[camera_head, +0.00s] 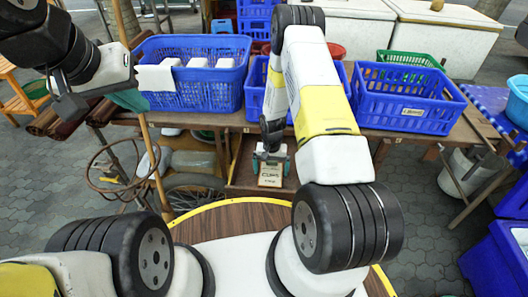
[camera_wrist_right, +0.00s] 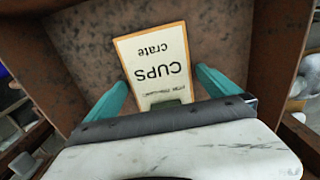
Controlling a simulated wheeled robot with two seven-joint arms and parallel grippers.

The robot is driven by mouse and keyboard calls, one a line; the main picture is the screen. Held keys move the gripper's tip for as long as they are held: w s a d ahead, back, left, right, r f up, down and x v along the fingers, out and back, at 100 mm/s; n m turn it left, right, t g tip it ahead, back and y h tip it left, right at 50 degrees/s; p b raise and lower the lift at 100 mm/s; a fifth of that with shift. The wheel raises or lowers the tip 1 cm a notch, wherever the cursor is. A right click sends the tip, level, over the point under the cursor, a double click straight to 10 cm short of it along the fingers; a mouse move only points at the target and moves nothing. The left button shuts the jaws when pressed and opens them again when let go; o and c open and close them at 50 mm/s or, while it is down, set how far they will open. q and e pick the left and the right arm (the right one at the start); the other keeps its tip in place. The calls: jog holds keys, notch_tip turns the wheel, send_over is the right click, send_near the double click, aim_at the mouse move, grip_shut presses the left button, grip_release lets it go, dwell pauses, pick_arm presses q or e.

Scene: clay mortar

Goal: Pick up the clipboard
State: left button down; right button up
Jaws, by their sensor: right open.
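The clipboard (camera_head: 270,177) is a small tan-edged board with a white sheet reading "CUPS crate". It rests in a brown, open-fronted compartment below the table; the right wrist view shows it closer (camera_wrist_right: 155,55), with a dark green clip at its near edge. My right gripper (camera_head: 271,160) is open, its teal fingers on either side of the clipboard's near end. In the right wrist view the right gripper (camera_wrist_right: 168,92) shows gaps between the fingers and the board. My left gripper (camera_head: 88,100) is raised at the upper left, away from the clipboard; its fingertips are unclear.
Brown compartment walls (camera_wrist_right: 215,30) rise around the clipboard. Above, the table (camera_head: 410,143) carries a blue basket with white items (camera_head: 195,95) and another blue basket (camera_head: 405,105). A bicycle wheel and a rusty ring (camera_head: 115,170) are at the left.

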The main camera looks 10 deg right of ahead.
jog(key=c, duration=1.2)
jog(key=shift+r, duration=0.1)
